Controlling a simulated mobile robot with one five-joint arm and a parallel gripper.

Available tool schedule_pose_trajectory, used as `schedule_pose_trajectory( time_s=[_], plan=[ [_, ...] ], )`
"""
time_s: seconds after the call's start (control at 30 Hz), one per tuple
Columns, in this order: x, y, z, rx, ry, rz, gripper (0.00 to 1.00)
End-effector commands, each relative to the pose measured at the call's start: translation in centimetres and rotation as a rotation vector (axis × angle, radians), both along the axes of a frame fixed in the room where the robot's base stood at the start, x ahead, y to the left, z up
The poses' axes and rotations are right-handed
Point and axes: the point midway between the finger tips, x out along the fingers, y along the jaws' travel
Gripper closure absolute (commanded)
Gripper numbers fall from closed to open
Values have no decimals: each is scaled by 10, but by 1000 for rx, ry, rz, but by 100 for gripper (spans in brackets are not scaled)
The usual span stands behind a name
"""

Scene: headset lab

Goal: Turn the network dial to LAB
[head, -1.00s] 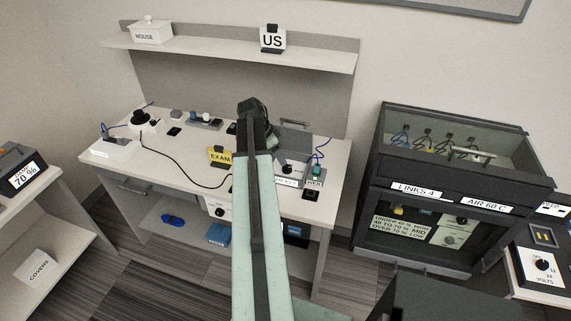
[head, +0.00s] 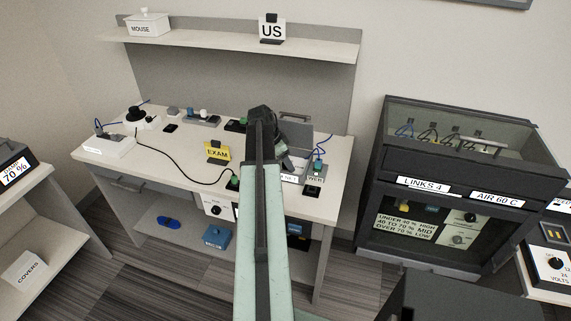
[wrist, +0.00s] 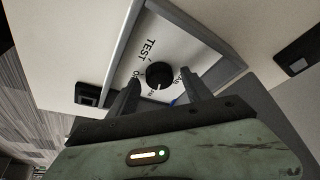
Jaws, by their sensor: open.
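The network dial is a round black knob (wrist: 160,75) on a white panel, central in the wrist view. The word TEST (wrist: 150,50) is printed above it; partly covered lettering lies to its left and right, and I cannot read it surely. I cannot tell its pointer setting. My gripper (wrist: 158,92) is open, one finger at each side of the knob's near edge, with nothing held. Contact with the knob cannot be told. In the head view my gripper (head: 283,155) is over the right part of the desk and hides the knob.
The desk (head: 190,152) carries a yellow EXAM sign (head: 217,153), a black cable and a small device (head: 315,172) right of my gripper. A raised grey rim (wrist: 190,25) borders the dial panel. A dark glass-topped cabinet (head: 450,190) stands to the right.

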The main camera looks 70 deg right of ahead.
Motion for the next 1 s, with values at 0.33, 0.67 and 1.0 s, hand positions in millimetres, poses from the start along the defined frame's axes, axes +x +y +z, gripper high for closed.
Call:
schedule_pose_trajectory(
  time_s=[0.33, 0.67, 1.0],
  plan=[
    [1, 1, 0, 0, 0, 3, 100],
    [0, 2, 0, 0, 0, 105, 100],
    [-2, 4, 0, 1, 0, 394, 100]
  ],
)
